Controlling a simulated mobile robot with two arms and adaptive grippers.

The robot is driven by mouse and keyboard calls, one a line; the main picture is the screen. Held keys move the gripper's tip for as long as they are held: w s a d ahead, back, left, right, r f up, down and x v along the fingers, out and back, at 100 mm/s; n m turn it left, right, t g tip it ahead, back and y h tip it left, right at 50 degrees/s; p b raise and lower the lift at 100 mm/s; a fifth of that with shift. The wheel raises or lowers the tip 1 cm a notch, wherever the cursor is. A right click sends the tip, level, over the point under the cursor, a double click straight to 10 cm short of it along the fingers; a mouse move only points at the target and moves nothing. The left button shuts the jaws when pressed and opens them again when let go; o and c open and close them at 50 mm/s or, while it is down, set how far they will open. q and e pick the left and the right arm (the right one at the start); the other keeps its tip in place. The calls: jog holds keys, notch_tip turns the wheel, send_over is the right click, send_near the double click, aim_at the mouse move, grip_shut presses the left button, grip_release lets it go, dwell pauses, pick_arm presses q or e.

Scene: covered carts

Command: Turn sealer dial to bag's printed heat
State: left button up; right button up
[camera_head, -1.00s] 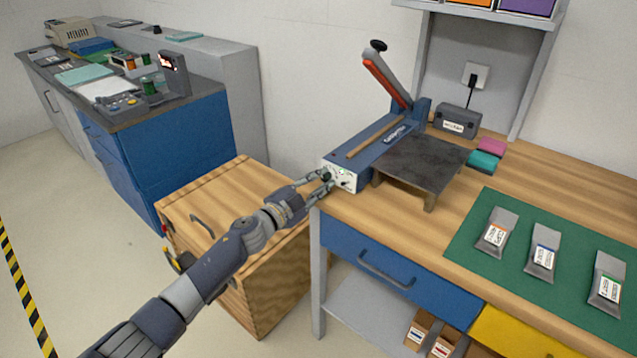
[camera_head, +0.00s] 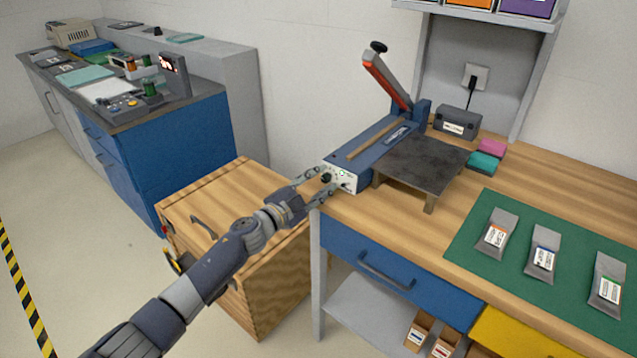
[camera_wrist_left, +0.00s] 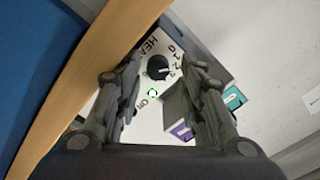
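The blue heat sealer (camera_head: 376,150) stands at the left end of the wooden bench, its red-and-grey lever arm raised. Its white front panel carries a black dial (camera_head: 326,178). The left wrist view shows the dial (camera_wrist_left: 158,67) with a white pointer mark, beside "HEAT" lettering and numbers, and a green light by "ON". My left gripper (camera_head: 322,183) is in front of the panel. Its fingers (camera_wrist_left: 162,80) are spread either side of the dial with gaps. Three grey bags (camera_head: 497,231), (camera_head: 542,253), (camera_head: 607,281) with printed labels lie on the green mat; their print is too small to read.
A dark plate stand (camera_head: 425,163) adjoins the sealer. Pink and teal blocks (camera_head: 483,161) and a dark plugged-in box (camera_head: 457,123) sit behind. A wooden drawer cabinet (camera_head: 275,270) stands below my left arm. The blue cart (camera_head: 170,140) at left holds instruments.

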pick_arm(q)
jog(key=shift+s+f, duration=0.2)
jog(key=shift+f, duration=0.15)
jog(key=shift+s+a, duration=0.15)
jog(key=shift+a, duration=0.05)
jog(key=v, duration=0.7)
jog(key=shift+r, duration=0.3)
jog(key=shift+a, duration=0.15)
